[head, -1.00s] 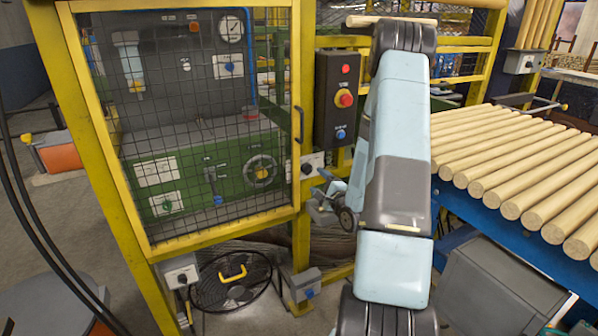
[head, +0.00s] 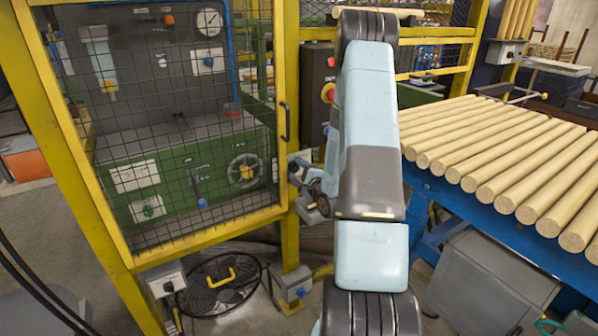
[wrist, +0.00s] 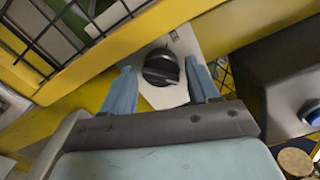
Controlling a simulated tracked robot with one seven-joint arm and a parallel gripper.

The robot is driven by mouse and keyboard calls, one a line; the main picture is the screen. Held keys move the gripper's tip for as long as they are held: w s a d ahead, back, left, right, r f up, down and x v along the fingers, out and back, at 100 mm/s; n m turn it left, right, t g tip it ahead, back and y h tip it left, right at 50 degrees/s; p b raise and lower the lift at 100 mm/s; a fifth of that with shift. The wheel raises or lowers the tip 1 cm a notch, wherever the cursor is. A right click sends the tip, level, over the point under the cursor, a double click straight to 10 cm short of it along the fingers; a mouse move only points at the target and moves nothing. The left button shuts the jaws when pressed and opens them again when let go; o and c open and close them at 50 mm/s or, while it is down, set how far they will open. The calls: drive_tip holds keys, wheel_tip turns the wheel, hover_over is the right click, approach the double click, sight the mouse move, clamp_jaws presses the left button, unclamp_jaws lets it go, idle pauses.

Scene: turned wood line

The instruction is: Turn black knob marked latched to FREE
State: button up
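The black knob (wrist: 160,68) sits on a pale grey switch plate (wrist: 168,92) fixed to the yellow frame. In the wrist view its ridged grip lies slantwise, and the marking on the plate is too small to read. My gripper (wrist: 159,66) is open, with one blue finger left of the knob and one right of it. Gaps show between the fingers and the knob. In the head view my gripper (head: 296,172) is at the pale switch box (head: 300,157) beside the cage door, and the knob is hidden there.
The yellow mesh cage door (head: 180,120) with a dark handle (head: 285,122) stands to the left. A dark control box (head: 316,95) with a red button is partly behind my arm. Wooden rods (head: 500,155) lie on a blue-sided line (head: 470,215) to the right.

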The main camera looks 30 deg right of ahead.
drive_tip(key=c, duration=0.8)
drive_tip(key=shift+d, duration=0.3)
drive_tip(key=shift+c, duration=0.3)
drive_tip(key=shift+a, duration=0.3)
drive_tip(key=shift+n, duration=0.3)
drive_tip(key=n, duration=0.2)
drive_tip(key=shift+s+a+f+n, duration=0.1)
drive_tip(key=shift+a+f+n, duration=0.05)
drive_tip(key=shift+n, duration=0.25)
drive_tip(key=n, duration=0.3)
drive_tip(key=shift+n, duration=1.9)
